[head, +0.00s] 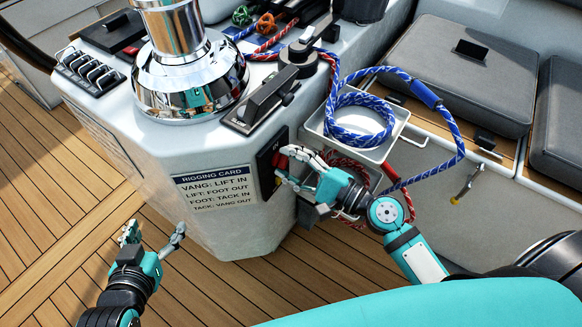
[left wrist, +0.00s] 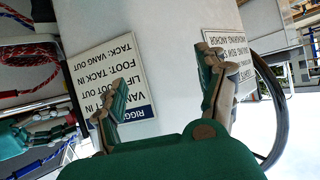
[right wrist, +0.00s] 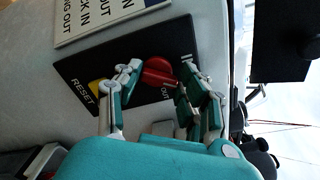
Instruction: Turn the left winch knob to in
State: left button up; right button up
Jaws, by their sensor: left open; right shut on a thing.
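A red knob (right wrist: 158,76) sits on a black panel (right wrist: 97,62) on the side of the white console; it also shows in the head view (head: 282,161). The panel is marked IN, OUT and RESET, with a yellow part beside RESET. My right gripper (right wrist: 161,69) is shut on the red knob, one finger on each side, hiding part of it and its pointer direction. My left gripper (head: 155,234) is open and empty, low in front of the console, away from the knob.
A chrome winch (head: 190,82) stands on the console top. A rigging card (head: 218,190) is left of the panel. A white tray (head: 397,125) with coiled blue rope (head: 352,137) and red rope are close to my right arm. Wooden deck (head: 50,190) is clear at left.

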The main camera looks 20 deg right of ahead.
jog(key=n+b, duration=0.1)
jog(key=n, duration=0.2)
jog(key=shift+f, duration=0.2)
jog(key=n+b, duration=0.2)
jog(key=n, duration=0.1)
jog(key=shift+s+a, duration=0.1)
pick_arm(q)
notch_tip(320, 180, up, 15)
jog(key=w+d+t+h, duration=0.2)
jog(key=d+t+h, duration=0.1)
jog(key=t, duration=0.7)
jog(key=shift+r+m+h, duration=0.2)
jog(key=shift+m+h, duration=0.1)
pick_arm(e)
jog(key=shift+n, duration=0.5)
jog(key=o, duration=1.2)
jog(key=shift+c, duration=0.2)
pick_arm(q)
jog(key=shift+a, duration=0.1)
pick_arm(e)
jog(key=shift+s, duration=0.1)
jog(key=v, duration=1.2)
